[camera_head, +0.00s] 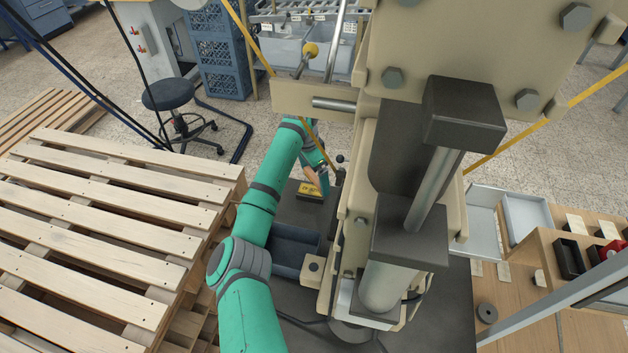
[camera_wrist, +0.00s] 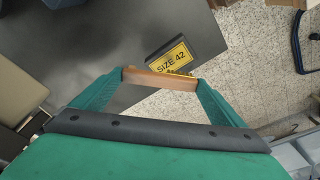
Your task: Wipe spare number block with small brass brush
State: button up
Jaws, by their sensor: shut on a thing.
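My gripper (camera_wrist: 160,80) is shut on a wooden piece, which looks like the handle of the small brass brush (camera_wrist: 150,78). In the head view my gripper (camera_head: 322,179) is at the labelled block (camera_head: 310,190), left of the press.
The large beige press (camera_head: 367,190) stands close on the right of my arm. A dark blue-grey tray (camera_head: 296,250) sits on the dark table (camera_head: 300,212) nearer to me. Wooden pallets (camera_head: 100,230) are at the left. A stool (camera_head: 168,95) stands behind.

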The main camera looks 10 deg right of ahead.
aim_at(316, 178)
jog(key=shift+r, duration=1.55)
